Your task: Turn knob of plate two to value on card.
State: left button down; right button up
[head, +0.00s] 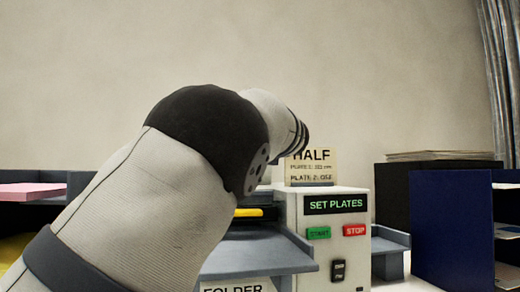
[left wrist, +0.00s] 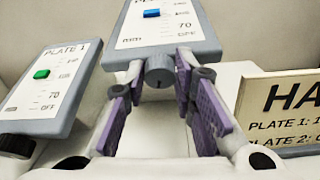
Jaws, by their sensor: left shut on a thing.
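The plate two panel (left wrist: 165,28) is at the top of the left wrist view, its title partly cut off. It has a blue slider (left wrist: 152,13) on a printed scale and a grey round knob (left wrist: 159,74) at its lower edge. My left gripper (left wrist: 160,66), with purple pads, is shut on this knob, one finger on each side. My right gripper is not in view.
The plate 1 panel (left wrist: 55,85), with a green slider (left wrist: 42,74) and a dark knob (left wrist: 16,146), stands close on the left. A machine (head: 335,210) showing SET PLATES has START and STOP buttons. My left arm hides much of the head view. A blue cabinet (head: 452,230) stands right.

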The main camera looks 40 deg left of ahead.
pick_arm(q)
jog(key=n+t, duration=0.1)
jog(key=n+h, duration=0.1)
jog(key=n, duration=0.1)
jog(key=shift+s+a+f+t, duration=0.1)
jog(key=shift+s+a+t, duration=0.1)
jog(key=shift+t, duration=0.2)
jog(key=shift+f+n+t+h, duration=0.15)
jog(key=shift+n+t+h, duration=0.5)
jog(key=shift+n, duration=0.55)
jog(key=n+t, duration=0.1)
jog(key=n, duration=0.1)
jog(key=n+t+b, duration=0.1)
jog(key=shift+a+f+n+h, duration=0.15)
jog(key=shift+a+n+h, duration=0.05)
jog(key=shift+n+h, duration=0.2)
jog(key=n+t+b, duration=0.1)
jog(key=n, duration=0.2)
jog(key=shift+s+t, duration=0.1)
jog(key=shift+t, duration=0.25)
jog(key=shift+n+t, duration=0.3)
jog(key=shift+n, duration=0.5)
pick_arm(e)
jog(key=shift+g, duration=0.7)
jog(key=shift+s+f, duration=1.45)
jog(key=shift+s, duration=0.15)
